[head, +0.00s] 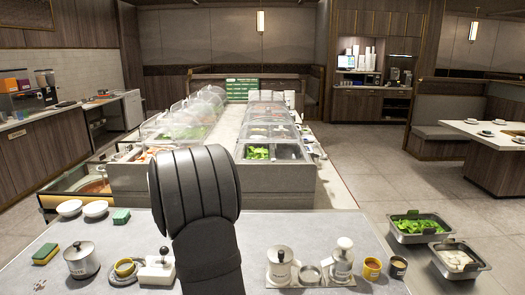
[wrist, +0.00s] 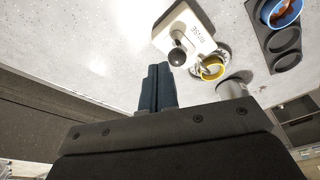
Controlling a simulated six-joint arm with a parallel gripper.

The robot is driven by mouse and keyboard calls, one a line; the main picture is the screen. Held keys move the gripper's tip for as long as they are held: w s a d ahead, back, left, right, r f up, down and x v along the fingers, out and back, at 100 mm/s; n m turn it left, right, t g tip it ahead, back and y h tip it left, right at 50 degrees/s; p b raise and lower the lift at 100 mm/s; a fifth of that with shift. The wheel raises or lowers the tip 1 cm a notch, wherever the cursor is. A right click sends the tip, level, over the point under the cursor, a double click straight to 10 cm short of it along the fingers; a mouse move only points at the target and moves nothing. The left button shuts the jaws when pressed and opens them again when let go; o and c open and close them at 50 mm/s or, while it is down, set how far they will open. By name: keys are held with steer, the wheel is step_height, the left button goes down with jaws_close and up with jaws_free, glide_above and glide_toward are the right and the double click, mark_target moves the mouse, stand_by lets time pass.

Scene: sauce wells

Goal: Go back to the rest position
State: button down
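My gripper (wrist: 158,70) shows in the wrist view as two dark fingers pressed together, with nothing visible between them. It is over the pale speckled counter (wrist: 90,55), near a white box (wrist: 188,28) with a black ball knob. A yellow-rimmed cup (wrist: 212,68) is to the right of the fingers. In the head view my dark arm rises in the middle of the picture and the gripper itself does not show. The white box (head: 157,272) stands just left of the arm there, with the yellow cup (head: 125,268) on a saucer beside it.
A lidded steel pot (head: 81,262), a sponge (head: 45,254) and two white bowls (head: 69,208) are at left. A steel pot (head: 281,268), a jar (head: 342,262) and an orange cup (head: 372,269) are at right. The counter (head: 300,228) behind them is clear.

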steer(key=x, duration=0.2)
steer(key=d+x, duration=0.1)
steer(key=x, duration=0.5)
steer(key=shift+s+d+f, duration=0.2)
steer(key=shift+s+f, duration=0.05)
steer(key=shift+s, duration=0.15)
steer(key=shift+a+r, duration=0.1)
steer(key=shift+a, duration=0.85)
steer(key=v, duration=0.3)
steer(key=d+v, duration=0.1)
steer(key=v, duration=0.1)
steer(key=shift+w, duration=0.25)
steer(key=shift+r, duration=0.1)
